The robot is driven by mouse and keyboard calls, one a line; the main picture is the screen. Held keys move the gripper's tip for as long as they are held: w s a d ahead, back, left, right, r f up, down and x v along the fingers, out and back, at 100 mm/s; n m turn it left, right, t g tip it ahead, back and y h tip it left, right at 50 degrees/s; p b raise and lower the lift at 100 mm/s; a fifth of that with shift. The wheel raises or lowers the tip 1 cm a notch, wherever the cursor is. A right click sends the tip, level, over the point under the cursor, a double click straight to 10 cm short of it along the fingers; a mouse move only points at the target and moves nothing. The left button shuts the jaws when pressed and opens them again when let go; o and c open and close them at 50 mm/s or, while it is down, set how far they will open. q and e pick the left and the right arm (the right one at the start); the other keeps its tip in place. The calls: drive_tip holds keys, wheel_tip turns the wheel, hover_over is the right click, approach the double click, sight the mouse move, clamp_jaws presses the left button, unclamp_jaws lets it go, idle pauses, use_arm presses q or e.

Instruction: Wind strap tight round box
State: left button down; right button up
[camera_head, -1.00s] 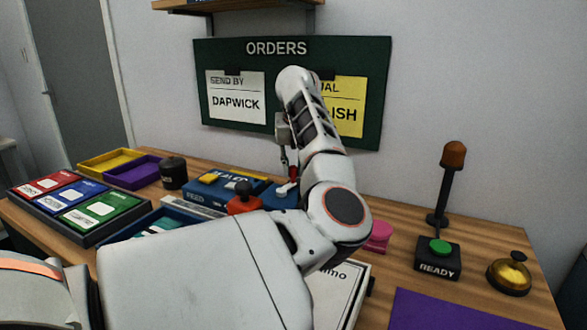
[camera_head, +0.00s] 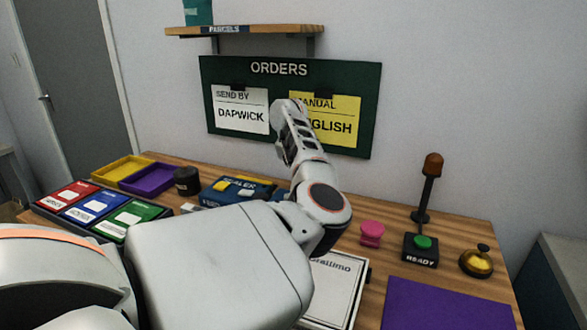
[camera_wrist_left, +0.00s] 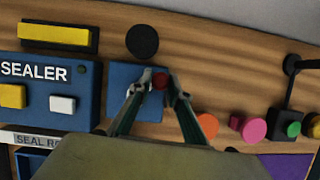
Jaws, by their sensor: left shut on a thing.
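In the left wrist view my left gripper (camera_wrist_left: 156,84) is shut on a small round red knob (camera_wrist_left: 160,80), over a blue block (camera_wrist_left: 122,78). The block stands just right of the blue SEALER machine (camera_wrist_left: 80,96), which has a yellow and a white button on its face. In the head view the sealer (camera_head: 222,192) is partly covered by my left arm, which also hides the gripper and the knob. I cannot make out a strap, nor tell which thing is the box. My right gripper is not in view.
A pink knob (camera_head: 371,233), the READY button box (camera_head: 421,249), a lamp post (camera_head: 428,190) and a brass bell (camera_head: 476,262) stand on the right. Yellow (camera_head: 122,168) and purple trays and red, blue and green cards lie on the left. A purple mat (camera_head: 443,306) lies at front right.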

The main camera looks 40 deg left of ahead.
use_arm(q)
drive_tip(key=m+p, duration=0.1)
drive_tip(key=m+h+p, duration=0.1)
drive_tip(key=p, duration=0.1)
drive_tip(key=s+d+m+p, duration=0.1)
drive_tip(key=shift+s+r+m+h+p, duration=0.1)
drive_tip(key=shift+r+m+h+p, duration=0.15)
drive_tip(key=shift+m+h+p, duration=0.05)
drive_tip(key=shift+s+d+f+m+h+p, duration=0.2)
drive_tip(key=shift+s+d+m+h+p, duration=0.1)
drive_tip(key=shift+m+p, duration=0.7)
drive_tip(key=shift+s+f+m+p, duration=0.1)
drive_tip(key=shift+s+m+p, duration=0.1)
drive_tip(key=shift+m+p, duration=0.35)
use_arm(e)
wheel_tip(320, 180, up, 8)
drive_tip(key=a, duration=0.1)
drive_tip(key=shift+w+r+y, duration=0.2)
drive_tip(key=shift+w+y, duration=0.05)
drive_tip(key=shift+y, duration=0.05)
use_arm(q)
drive_tip(key=shift+h, duration=0.3)
drive_tip(key=shift+d, duration=0.1)
drive_tip(key=c, duration=1.8)
unclamp_jaws()
drive_tip(key=shift+f, duration=0.1)
drive_tip(key=shift+c, duration=0.2)
drive_tip(key=shift+r, duration=0.2)
